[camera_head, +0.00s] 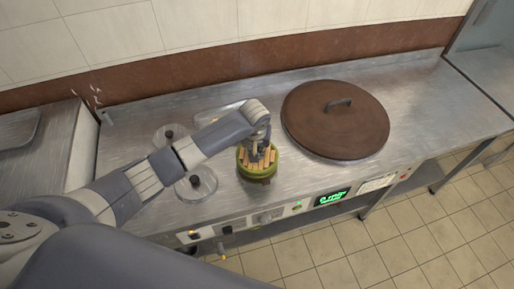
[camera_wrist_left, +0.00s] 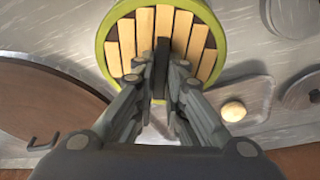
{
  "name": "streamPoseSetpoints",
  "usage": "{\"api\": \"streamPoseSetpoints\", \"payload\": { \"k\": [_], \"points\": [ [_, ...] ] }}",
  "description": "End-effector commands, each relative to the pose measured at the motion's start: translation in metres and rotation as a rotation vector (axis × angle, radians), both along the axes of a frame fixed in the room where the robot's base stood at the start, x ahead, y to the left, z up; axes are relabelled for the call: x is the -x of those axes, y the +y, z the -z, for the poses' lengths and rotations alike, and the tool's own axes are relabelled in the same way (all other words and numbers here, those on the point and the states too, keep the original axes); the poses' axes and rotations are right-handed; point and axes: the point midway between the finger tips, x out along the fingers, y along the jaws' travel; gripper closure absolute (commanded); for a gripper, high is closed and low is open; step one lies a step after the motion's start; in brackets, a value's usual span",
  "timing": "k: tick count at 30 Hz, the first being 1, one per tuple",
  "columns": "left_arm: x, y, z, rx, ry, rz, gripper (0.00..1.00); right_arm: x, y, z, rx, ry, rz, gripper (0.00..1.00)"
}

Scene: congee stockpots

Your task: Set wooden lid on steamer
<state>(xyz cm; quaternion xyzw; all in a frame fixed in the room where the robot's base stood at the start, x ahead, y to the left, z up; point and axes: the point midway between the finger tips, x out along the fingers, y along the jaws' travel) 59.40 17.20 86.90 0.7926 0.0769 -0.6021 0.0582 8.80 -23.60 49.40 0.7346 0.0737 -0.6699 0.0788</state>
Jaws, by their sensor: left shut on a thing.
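The steamer (camera_head: 258,174) is a small round green vessel on the steel counter in the head view. Its green rim (camera_wrist_left: 221,42) also shows in the wrist view. The wooden lid, a disc of pale slats (camera_head: 245,158), lies within the green rim; its slats (camera_wrist_left: 127,38) fill the ring in the wrist view. I cannot tell whether it is fully seated. My left gripper (camera_head: 262,147) is above it, shut on a dark upright handle (camera_wrist_left: 161,62) at the middle of the slats. Its fingers (camera_wrist_left: 160,95) hide part of the lid. My right gripper is not in view.
A large brown round lid (camera_head: 335,120) with a handle lies just right of the steamer. Two clear lids with dark knobs (camera_head: 168,134) (camera_head: 197,183) are to the left. A shallow tray (camera_wrist_left: 258,92) holds a pale round thing (camera_wrist_left: 233,112). The counter's right end is clear.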

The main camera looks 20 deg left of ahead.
Motion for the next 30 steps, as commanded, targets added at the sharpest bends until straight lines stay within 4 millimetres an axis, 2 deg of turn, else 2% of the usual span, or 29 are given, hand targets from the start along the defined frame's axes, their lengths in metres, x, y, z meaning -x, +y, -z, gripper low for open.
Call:
{"api": "streamPoseSetpoints", "payload": {
  "k": [26, 27, 30],
  "points": [
    [0.0, 0.0, 0.013, -0.001, 0.0, 0.0, 1.0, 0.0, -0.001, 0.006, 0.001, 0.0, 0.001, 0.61],
    [0.0, 0.0, 0.012, -0.001, -0.001, 0.0, 0.8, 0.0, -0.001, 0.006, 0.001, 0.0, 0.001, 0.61],
    [0.0, 0.0, 0.012, -0.001, 0.0, 0.0, 0.8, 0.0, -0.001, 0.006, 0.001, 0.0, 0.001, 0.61]
  ]
}}
